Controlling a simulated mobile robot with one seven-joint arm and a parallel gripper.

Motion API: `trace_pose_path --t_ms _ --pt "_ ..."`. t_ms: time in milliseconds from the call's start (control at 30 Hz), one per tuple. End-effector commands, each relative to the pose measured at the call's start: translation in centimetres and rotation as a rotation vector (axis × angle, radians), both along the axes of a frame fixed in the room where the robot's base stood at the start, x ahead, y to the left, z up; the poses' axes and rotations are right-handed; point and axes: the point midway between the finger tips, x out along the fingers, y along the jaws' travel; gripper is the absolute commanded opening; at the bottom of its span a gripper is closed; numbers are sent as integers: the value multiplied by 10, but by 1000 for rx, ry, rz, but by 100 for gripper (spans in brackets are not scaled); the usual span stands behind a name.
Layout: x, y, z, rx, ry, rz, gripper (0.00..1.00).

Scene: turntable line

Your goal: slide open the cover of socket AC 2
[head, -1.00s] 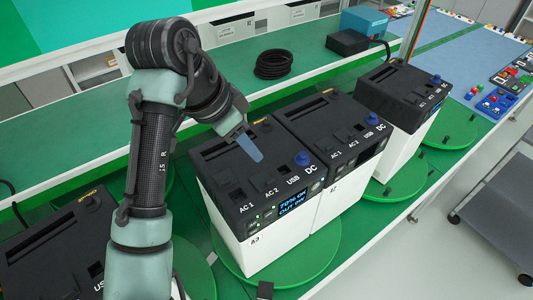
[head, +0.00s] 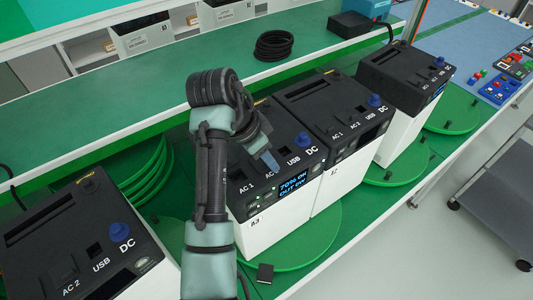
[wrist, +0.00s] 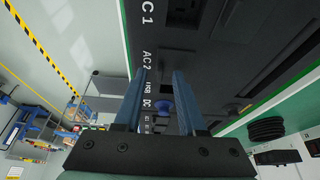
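The power unit marked A3 (head: 262,232) has a white body and a black top. Its front display is lit. Its labels run AC 1, AC 2, USB, DC, and the AC 2 label is mostly hidden behind my gripper (head: 272,164) in the head view. My gripper's fingers are over the top near that label; contact cannot be told. In the wrist view my gripper (wrist: 160,72) is open, its two blue fingers apart with nothing gripped between them. The AC 2 label (wrist: 147,58) shows beside the left fingertip. The AC 2 cover is not clearly visible.
A blue DC knob (head: 302,139) stands up close to the right of my fingers. Unit A2 (head: 338,178) stands right beside A3, with another unit (head: 403,85) beyond. A further unit (head: 85,240) is at left front. A black cable coil (head: 275,46) lies behind.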

Motion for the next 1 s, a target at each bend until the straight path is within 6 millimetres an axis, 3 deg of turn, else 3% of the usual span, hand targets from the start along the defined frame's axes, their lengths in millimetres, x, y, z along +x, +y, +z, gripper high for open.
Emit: trace_pose_path --t_ms 267,500,1000 --pt "0 -1 -2 0 0 -1 40" --pt "0 -1 -1 -1 -1 -1 0" --pt "0 -1 -1 -1 -1 -1 0"
